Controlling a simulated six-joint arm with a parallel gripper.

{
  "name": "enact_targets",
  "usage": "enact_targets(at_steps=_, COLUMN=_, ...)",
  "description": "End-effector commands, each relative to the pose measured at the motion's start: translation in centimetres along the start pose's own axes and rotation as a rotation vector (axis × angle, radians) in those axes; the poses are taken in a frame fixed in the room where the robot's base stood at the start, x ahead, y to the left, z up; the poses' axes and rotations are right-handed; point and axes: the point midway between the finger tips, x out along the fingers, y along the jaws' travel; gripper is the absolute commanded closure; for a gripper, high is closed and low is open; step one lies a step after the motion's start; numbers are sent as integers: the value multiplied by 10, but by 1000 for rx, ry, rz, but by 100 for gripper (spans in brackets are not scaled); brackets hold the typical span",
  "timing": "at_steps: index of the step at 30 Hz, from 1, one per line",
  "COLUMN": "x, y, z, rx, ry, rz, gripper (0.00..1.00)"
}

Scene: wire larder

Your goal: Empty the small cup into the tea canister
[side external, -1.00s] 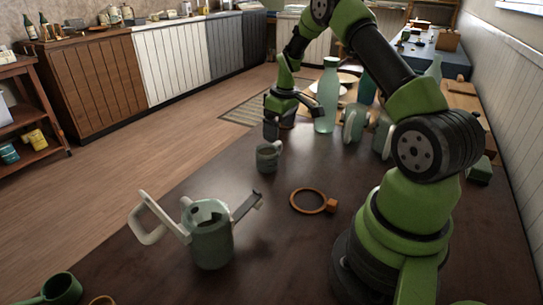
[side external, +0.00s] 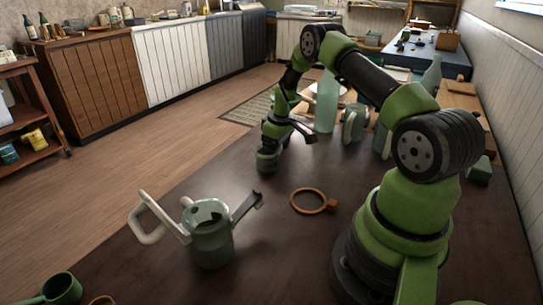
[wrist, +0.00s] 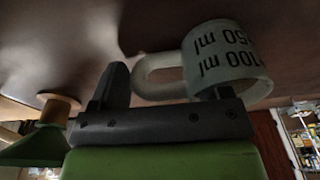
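The small cup (side external: 267,162) stands on the dark table in the side view, partly hidden by my gripper (side external: 290,133), which is low over it. In the wrist view the cup (wrist: 228,62) is pale, with dark ml markings and a pale loop handle. My gripper (wrist: 165,90) appears open there, with one finger left of the handle; the other finger is mostly hidden near the cup body. I cannot see inside the cup. No tea label is readable, so I cannot tell which vessel is the tea canister.
A green-grey vessel (side external: 211,245) with a large pale handle and a dark projecting arm stands nearer the camera. An orange ring (side external: 312,201) lies right of it. A tall bottle (side external: 327,100) and a handled jug (side external: 353,122) stand behind. A green cup (side external: 62,289) is front left.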

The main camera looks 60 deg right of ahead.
Motion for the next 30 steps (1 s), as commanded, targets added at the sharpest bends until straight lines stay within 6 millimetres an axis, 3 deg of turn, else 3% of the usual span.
enact_targets(at_steps=1, x=0, y=0, z=0, rx=0, ry=0, rz=0, gripper=41)
enact_targets(at_steps=5, x=0, y=0, z=0, rx=0, ry=0, rz=0, gripper=69)
enact_targets(at_steps=18, x=-5, y=0, z=-1, rx=0, ry=2, rz=1, gripper=70)
enact_targets(at_steps=30, x=-79, y=0, z=-10, rx=0, ry=3, rz=3, gripper=70)
